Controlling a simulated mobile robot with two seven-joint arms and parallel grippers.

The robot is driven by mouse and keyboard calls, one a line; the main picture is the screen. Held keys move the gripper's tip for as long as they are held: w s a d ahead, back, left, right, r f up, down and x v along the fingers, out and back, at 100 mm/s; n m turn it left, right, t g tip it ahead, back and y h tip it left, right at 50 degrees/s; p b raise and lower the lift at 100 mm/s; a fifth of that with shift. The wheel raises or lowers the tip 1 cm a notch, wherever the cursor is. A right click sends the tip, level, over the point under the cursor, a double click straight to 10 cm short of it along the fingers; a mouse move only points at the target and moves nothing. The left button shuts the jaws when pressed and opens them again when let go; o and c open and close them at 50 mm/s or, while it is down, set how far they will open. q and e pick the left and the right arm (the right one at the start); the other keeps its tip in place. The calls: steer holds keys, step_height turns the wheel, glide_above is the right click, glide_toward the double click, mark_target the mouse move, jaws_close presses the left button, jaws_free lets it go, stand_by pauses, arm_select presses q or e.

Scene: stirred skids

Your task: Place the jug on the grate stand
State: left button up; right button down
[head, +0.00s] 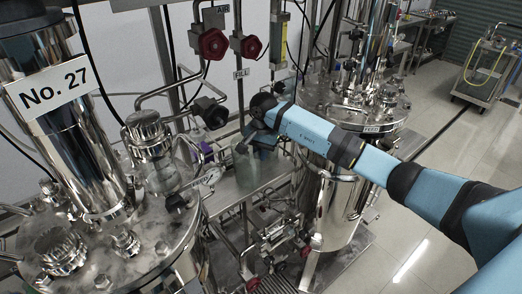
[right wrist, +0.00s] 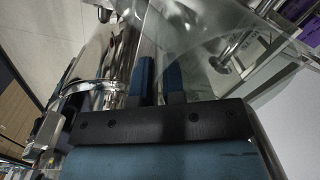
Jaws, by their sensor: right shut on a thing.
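The jug (head: 246,168) is a clear, slightly greenish vessel in the middle of the head view. My right gripper (head: 252,142) reaches it from the right and is shut on its upper part. In the right wrist view the two blue fingers of my right gripper (right wrist: 160,78) are close together at the clear wall of the jug (right wrist: 205,35). The stand (head: 222,196), a steel shelf between the two vessels, shows under and around the jug. I cannot tell whether the jug's base touches it. My left gripper is out of view.
A steel vessel marked No. 27 (head: 62,110) with fittings fills the left. Another steel vessel (head: 335,200) stands right of the jug under my arm. Red valve knobs (head: 212,43) and pipes are behind. Open floor (head: 440,225) lies at the right.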

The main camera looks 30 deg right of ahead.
steer(key=shift+f, duration=0.2)
steer(key=c, duration=1.2)
jaws_free()
steer(key=shift+r, duration=0.1)
